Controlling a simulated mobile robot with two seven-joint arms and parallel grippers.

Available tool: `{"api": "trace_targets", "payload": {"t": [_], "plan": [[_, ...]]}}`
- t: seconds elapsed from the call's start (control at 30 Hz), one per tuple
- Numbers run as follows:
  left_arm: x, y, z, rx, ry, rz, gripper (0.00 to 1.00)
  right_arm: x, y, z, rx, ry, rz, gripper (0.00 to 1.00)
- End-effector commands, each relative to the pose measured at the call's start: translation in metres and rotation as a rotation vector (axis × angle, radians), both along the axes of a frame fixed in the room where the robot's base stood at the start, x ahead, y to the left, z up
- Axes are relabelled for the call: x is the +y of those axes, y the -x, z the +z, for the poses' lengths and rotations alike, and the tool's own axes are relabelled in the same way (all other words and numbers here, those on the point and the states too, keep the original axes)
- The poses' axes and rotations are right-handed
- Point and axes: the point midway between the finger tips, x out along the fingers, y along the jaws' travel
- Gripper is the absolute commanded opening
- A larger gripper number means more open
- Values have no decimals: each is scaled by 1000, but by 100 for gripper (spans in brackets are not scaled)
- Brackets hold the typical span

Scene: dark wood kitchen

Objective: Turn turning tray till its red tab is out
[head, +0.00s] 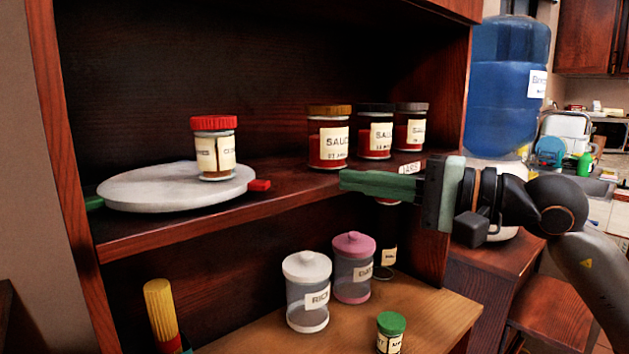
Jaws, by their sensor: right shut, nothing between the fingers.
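The turning tray (140,191) is a round, pale grey disc on the upper shelf at the left. Its red tab (260,185) sticks out at the tray's right side, near the shelf's front edge. A green tab (95,203) sticks out at the tray's left side. A jar with a red lid (214,123) stands upright on the tray, toward its right part. My right gripper (345,182) comes in from the right with its green fingers together and empty. It is to the right of the red tab and apart from it, in front of the sauce jars. My left gripper is not in view.
Sauce jars (328,140) stand at the right of the upper shelf (185,225). Below are a white-lidded rice jar (307,292), a pink-lidded jar (353,268) and a green-lidded jar (391,333). The shelf's right upright (456,100) is close to my right arm.

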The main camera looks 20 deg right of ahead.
Motion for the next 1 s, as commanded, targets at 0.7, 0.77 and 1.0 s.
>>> {"api": "trace_targets", "payload": {"t": [0.7, 0.77, 1.0], "plan": [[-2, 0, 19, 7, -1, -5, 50, 73, -71, 2, -5, -2, 6, 0], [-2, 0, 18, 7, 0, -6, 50, 76, -61, 0, -6, 0, 5, 0], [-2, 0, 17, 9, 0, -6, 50, 86, -41, 0, -4, -1, 3, 0]]}}
